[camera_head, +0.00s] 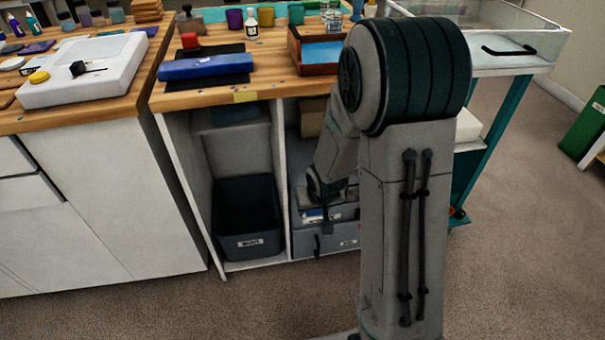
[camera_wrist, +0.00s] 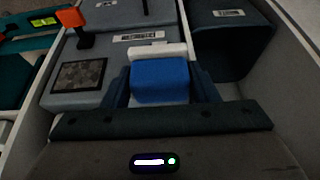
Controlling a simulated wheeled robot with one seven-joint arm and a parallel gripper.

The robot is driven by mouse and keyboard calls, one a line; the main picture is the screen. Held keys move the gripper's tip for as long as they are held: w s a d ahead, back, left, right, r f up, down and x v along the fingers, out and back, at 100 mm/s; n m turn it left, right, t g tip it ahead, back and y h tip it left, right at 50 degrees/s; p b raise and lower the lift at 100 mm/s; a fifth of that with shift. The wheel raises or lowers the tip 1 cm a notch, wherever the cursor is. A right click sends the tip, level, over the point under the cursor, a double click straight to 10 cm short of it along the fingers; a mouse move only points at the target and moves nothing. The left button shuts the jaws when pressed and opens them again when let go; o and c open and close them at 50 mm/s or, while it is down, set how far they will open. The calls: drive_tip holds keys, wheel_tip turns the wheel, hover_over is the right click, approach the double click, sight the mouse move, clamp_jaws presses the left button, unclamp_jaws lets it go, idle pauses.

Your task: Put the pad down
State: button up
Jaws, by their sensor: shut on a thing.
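The pad (camera_wrist: 160,80), a blue block with a white strip along its far edge, sits between the two dark fingers of my gripper (camera_wrist: 161,88) in the wrist view. My gripper is shut on it. Beneath and beyond it is a grey surface with a white label; I cannot tell whether the pad touches it. In the head view my gripper (camera_head: 326,190) reaches low into the right-hand open compartment under the bench, above a grey case (camera_head: 345,240). My arm hides part of that compartment, and the pad cannot be made out clearly there.
A dark bin (camera_head: 247,215) stands in the left compartment; it also shows in the wrist view (camera_wrist: 232,45). A divider (camera_head: 288,185) separates the compartments. An orange-topped item (camera_wrist: 70,17) and a dark patterned square (camera_wrist: 78,75) lie left in the wrist view. The bench top (camera_head: 275,88) overhangs.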

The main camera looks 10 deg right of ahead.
drive_tip(key=b, duration=0.2)
approach(301, 170)
drive_tip(key=x, duration=0.4)
drive_tip(key=shift+w+f, duration=0.15)
drive_tip(key=shift+f, duration=0.2)
drive_tip(key=shift+w+f+b, duration=0.25)
drive_tip(key=shift+f+b, duration=0.15)
drive_tip(key=shift+f, duration=0.05)
drive_tip(key=shift+f, duration=0.3)
drive_tip(key=o, duration=0.9)
drive_tip(key=shift+r, duration=0.1)
drive_tip(key=shift+r, duration=0.1)
